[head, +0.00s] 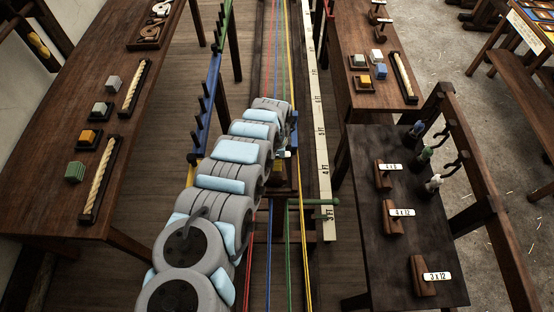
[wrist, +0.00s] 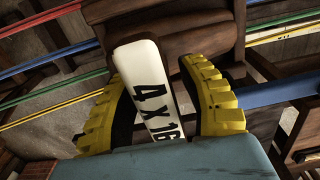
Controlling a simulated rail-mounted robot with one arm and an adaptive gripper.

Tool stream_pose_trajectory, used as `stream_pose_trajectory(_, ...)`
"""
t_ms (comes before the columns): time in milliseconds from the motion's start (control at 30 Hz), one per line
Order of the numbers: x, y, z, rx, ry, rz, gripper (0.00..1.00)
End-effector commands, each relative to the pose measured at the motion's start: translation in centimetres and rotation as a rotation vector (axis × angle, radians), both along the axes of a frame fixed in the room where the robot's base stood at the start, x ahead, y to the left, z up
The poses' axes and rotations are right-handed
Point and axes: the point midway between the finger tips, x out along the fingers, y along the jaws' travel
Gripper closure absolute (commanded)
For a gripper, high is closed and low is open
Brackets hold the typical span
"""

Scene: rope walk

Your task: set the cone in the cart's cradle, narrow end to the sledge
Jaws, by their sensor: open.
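In the wrist view my gripper (wrist: 165,95) has its two yellow ridged fingers apart, one on each side of a white plate marked 4 X 16 (wrist: 150,85). The plate sits against a dark brown wooden body (wrist: 195,45), which looks like the cone. I cannot tell whether the fingers touch it, nor which way its narrow end points. In the head view the cart (head: 284,182) stands under the end of my arm, between the coloured strands, with a small white piece, likely the plate, showing above it. The cradle is hidden and I cannot make out the sledge.
Red, blue, green and yellow strands (head: 289,240) run past the cart. A marked white rule (head: 323,150) lies to the right. The right table (head: 385,260) bears labelled wooden pieces, including 3 x 12 (head: 424,275). The left table (head: 50,200) holds blocks and rope samples.

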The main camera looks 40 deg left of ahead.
Motion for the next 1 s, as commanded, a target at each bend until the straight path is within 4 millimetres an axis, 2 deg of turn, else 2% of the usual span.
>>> stream_pose_trajectory(367, 0.0, 0.0, 1.6, -0.002, 0.001, -0.002, 0.59)
stream_pose_trajectory(1000, 0.1, 0.1, 6.7, 0.003, -0.002, -0.001, 0.59)
